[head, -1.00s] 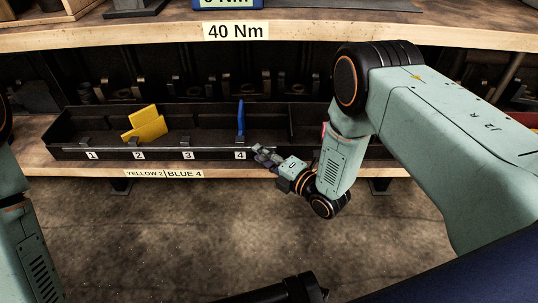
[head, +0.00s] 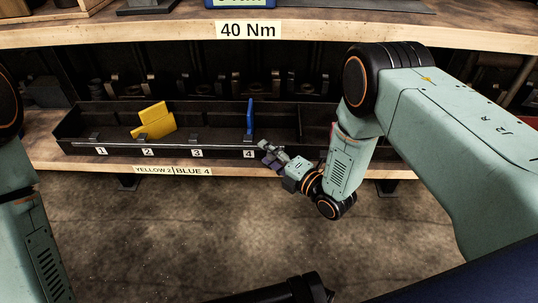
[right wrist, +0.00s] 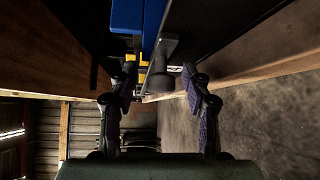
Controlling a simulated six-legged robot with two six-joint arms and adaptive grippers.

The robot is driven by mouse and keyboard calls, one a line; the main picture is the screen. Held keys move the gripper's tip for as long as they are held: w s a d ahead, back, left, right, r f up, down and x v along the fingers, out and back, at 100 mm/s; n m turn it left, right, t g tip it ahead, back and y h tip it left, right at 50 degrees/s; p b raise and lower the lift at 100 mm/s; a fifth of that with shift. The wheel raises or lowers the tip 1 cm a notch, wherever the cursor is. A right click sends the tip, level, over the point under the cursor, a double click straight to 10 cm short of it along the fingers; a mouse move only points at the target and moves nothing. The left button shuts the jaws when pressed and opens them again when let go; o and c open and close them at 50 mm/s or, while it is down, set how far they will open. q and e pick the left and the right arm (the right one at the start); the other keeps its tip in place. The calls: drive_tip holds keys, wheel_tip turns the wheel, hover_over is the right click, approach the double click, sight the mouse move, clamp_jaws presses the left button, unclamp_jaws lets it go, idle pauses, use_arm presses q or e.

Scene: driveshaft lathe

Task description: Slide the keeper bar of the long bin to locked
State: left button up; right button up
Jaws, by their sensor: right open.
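The long black bin (head: 330,155) sits on the lower shelf. Its keeper bar (head: 170,144) is a thin grey rod along the front wall, above labels 1 to 4. A yellow piece (head: 152,122) leans by slot 2 and a blue piece (head: 250,118) stands by slot 4. My right gripper (head: 265,149) is at the bin's front near label 4, at the bar's right end. In the right wrist view the right gripper (right wrist: 163,95) is open, and a grey bar with a round knob (right wrist: 160,80) shows between and beyond its fingers. Contact cannot be told. My left gripper is not in view.
The upper shelf edge (head: 130,37) with a 40 Nm label runs above the bin. The lower shelf edge (head: 90,166) carries a YELLOW 2, BLUE 4 label (head: 172,171). Open floor (head: 180,230) lies in front. Dark metal parts (head: 210,88) stand behind the bin.

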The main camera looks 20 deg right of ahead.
drive_tip(key=v, duration=1.2)
